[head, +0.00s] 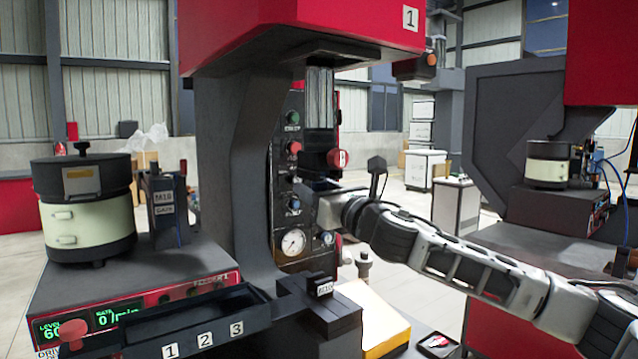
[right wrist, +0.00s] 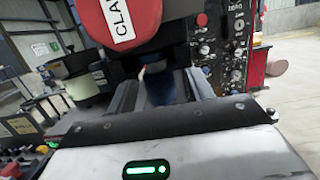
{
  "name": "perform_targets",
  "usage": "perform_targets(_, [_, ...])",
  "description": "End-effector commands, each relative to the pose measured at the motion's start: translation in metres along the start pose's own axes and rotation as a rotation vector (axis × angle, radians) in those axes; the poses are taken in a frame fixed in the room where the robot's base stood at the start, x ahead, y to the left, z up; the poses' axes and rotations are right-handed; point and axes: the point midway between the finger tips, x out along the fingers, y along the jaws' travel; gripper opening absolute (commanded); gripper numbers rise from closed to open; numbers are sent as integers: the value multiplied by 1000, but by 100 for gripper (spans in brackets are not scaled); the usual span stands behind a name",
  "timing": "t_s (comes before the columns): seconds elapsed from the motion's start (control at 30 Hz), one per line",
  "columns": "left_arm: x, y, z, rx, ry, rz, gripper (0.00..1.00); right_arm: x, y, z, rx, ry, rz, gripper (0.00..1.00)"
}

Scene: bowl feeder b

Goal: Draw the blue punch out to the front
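My right gripper (head: 312,189) reaches in from the right to the front of the press, just below a round red knob (head: 338,158). In the right wrist view its two fingers (right wrist: 165,92) stand apart. A dark bluish piece (right wrist: 163,85), which looks like the blue punch, shows between and beyond them; whether they touch it is not clear. In the head view the punch cannot be made out behind the gripper. The red knob, with a label that begins "CLA", also shows above the fingers in the right wrist view (right wrist: 118,18). My left gripper is out of view.
The press column (head: 235,170) stands left of the gripper, beside a control panel (head: 291,190) with buttons and a gauge. A bowl feeder (head: 88,218) sits at left. A dark tray (head: 195,318) numbered 1, 2, 3 and a yellow-sided block (head: 372,312) lie in front.

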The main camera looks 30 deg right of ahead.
Motion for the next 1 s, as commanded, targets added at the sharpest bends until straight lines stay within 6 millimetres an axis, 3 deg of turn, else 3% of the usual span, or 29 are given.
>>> perform_targets(0.03, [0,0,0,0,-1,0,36,0,0,0,0,0,0,36])
perform_targets(0.17, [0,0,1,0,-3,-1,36,0,0,0,0,0,0,0])
perform_targets(0.47, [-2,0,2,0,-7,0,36,-3,0,2,0,-2,-1,0])
perform_targets(1.0, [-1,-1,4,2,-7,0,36,-24,0,5,0,0,0,0])
